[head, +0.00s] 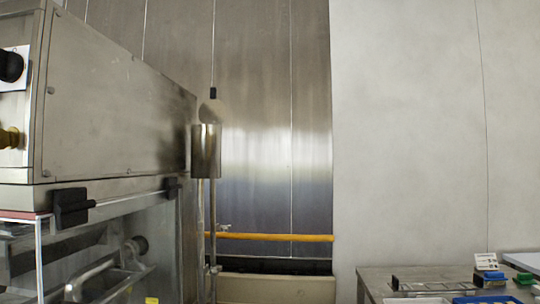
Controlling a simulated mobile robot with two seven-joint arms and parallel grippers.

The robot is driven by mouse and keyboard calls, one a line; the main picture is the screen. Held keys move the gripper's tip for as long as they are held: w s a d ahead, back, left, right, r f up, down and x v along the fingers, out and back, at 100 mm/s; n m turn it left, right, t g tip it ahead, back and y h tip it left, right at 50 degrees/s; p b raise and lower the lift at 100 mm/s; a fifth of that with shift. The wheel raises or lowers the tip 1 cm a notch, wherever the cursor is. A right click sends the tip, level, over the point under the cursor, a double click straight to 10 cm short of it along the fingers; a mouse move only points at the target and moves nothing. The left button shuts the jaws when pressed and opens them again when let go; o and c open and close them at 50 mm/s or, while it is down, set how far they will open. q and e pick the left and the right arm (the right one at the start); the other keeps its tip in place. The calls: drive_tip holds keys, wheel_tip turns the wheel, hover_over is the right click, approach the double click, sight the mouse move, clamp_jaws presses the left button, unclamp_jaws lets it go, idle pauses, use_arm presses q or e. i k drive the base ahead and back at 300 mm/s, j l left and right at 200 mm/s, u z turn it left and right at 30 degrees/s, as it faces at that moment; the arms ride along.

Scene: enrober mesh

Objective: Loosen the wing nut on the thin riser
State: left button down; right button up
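A thin upright metal riser (212,205) stands behind the right end of a steel machine, in front of the panelled metal wall. A small metal fitting (223,227) sticks out to its right just above a yellow bar; it may be the wing nut, but it is too small to tell. Another small clamp-like piece (215,268) sits lower on the riser. A shiny metal cylinder (206,151) is at the riser's upper part. Neither of my grippers is in view.
The yellow bar (275,237) runs across above a pale trough (275,289). A steel table (375,285) with small items stands at lower right.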

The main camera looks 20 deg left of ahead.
sight(225, 228)
drive_tip(key=u, duration=1.05)
drive_tip(key=i+l+u, duration=0.15)
drive_tip(key=l+u, duration=0.35)
drive_tip(key=l, duration=0.2)
drive_tip(key=l+u, duration=0.45)
drive_tip(key=l, duration=0.3)
drive_tip(key=l+u, duration=0.5)
drive_tip(key=l, duration=0.25)
drive_tip(key=k, duration=0.05)
